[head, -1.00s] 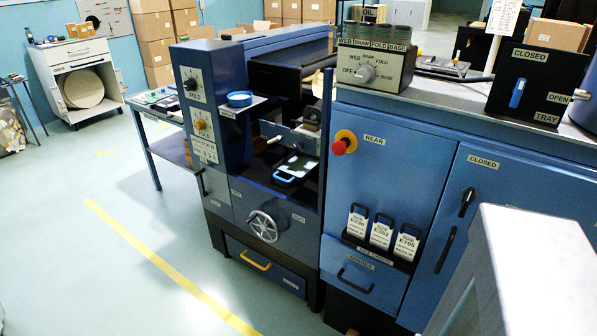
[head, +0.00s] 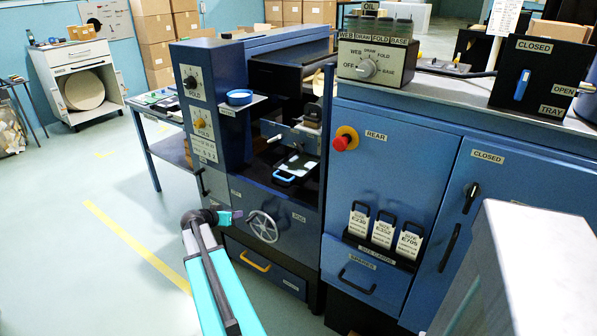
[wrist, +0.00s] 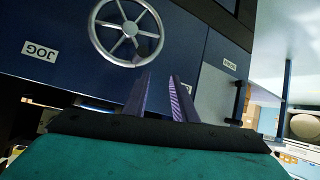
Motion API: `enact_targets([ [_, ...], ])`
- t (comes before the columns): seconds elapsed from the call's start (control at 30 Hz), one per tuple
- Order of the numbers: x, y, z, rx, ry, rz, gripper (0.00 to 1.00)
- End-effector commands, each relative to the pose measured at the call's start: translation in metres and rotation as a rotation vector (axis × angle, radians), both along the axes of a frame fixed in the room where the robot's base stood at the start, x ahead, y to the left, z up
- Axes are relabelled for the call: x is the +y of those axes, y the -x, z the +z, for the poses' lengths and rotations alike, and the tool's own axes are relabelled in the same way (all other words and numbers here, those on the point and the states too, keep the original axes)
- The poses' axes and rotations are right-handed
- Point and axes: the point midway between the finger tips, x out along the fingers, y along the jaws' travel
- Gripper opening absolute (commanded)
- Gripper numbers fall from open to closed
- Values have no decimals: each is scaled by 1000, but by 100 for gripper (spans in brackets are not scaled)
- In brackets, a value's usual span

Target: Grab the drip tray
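A small flat tray (head: 298,165) with a blue loop handle (head: 285,180) sits in the open bay of the blue machine in the head view. I take it for the drip tray, but no readable label confirms this. My gripper (head: 236,214) is in front of the machine, left of the handwheel, below and left of the tray and apart from it. In the wrist view my gripper (wrist: 160,76) has its two fingers apart with nothing between them. The tray is not seen in the wrist view.
The handwheel (head: 263,227) is close to my gripper and also shows in the wrist view (wrist: 127,32). A drawer with a yellow handle (head: 254,262) is below it. A black box marked TRAY (head: 536,75) has its blue lever toward CLOSED. Open floor lies left.

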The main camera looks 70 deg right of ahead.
Motion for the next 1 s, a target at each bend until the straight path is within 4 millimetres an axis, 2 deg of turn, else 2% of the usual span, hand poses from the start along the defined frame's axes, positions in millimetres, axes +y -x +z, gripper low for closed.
enact_targets([
  [0.03,-27,10,20,-33,43,-34,25],
  [0.1,-54,28,43,-66,87,-76,25],
  [0.2,-82,58,66,-87,121,-126,25],
  [0.4,-124,120,99,-104,162,-216,25],
  [0.6,-152,171,123,-116,194,-287,25],
  [0.7,-159,187,128,-118,200,-307,25],
  [0.8,-162,194,131,-118,204,-316,25],
  [1.0,-162,196,131,-118,204,-319,25],
])
